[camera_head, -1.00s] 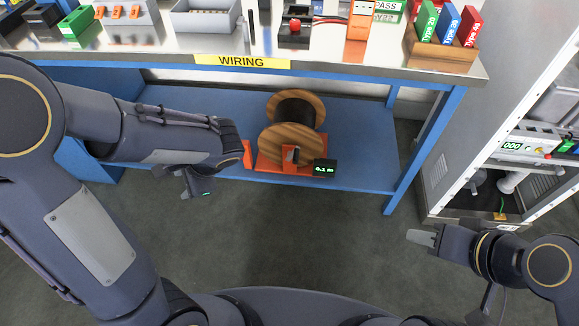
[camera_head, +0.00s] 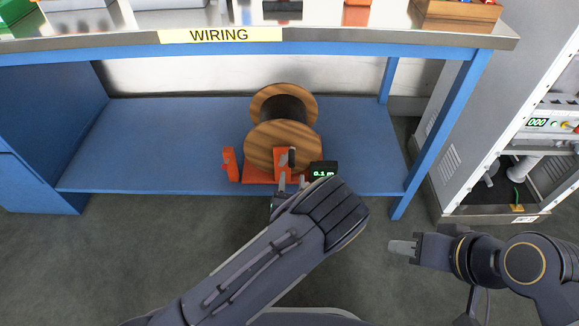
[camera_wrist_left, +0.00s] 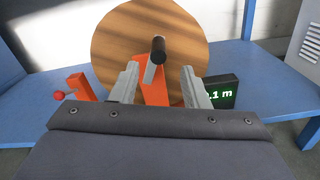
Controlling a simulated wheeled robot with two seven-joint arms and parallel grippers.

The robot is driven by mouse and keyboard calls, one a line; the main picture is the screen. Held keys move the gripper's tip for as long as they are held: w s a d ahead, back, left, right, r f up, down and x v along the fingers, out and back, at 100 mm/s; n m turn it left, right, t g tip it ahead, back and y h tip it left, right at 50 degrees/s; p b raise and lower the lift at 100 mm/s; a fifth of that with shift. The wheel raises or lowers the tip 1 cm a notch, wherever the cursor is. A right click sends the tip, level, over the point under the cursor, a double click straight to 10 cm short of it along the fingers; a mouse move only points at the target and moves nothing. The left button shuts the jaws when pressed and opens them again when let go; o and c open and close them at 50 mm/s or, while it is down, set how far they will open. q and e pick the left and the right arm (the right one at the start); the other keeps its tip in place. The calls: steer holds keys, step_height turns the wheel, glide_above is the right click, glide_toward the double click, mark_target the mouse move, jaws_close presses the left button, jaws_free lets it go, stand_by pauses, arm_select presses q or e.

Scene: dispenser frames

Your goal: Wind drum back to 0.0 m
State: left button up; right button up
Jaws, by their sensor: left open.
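The wooden cable drum (camera_head: 280,144) with dark cable stands on an orange stand (camera_head: 259,176) on the blue lower shelf. It also shows in the left wrist view (camera_wrist_left: 120,45). A dark crank handle (camera_head: 292,157) sticks out from the drum's front; in the left wrist view the handle (camera_wrist_left: 158,52) lies between and beyond the fingertips. A small display (camera_head: 323,171) beside the stand reads 0.1 m. My left gripper (camera_head: 290,182) is open in front of the handle, with its fingers (camera_wrist_left: 158,80) on either side and apart from it. My right gripper (camera_head: 403,247) is at lower right, away from the drum.
An orange post (camera_head: 229,164) with a red knob (camera_wrist_left: 59,95) stands left of the drum. The bench top (camera_head: 330,38) labelled WIRING overhangs the shelf (camera_head: 150,150). A blue leg (camera_head: 437,140) and grey cabinet (camera_head: 465,120) are at right.

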mark_target(292, 167)
arm_select(q)
steer(key=w+b, duration=0.1)
steer(key=w, duration=0.4)
steer(key=shift+w+a, duration=0.1)
steer(key=shift+w, duration=0.1)
steer(key=shift+w+r+b, duration=0.1)
steer(key=shift+w+b, duration=0.25)
steer(key=shift+w, duration=0.25)
jaws_close()
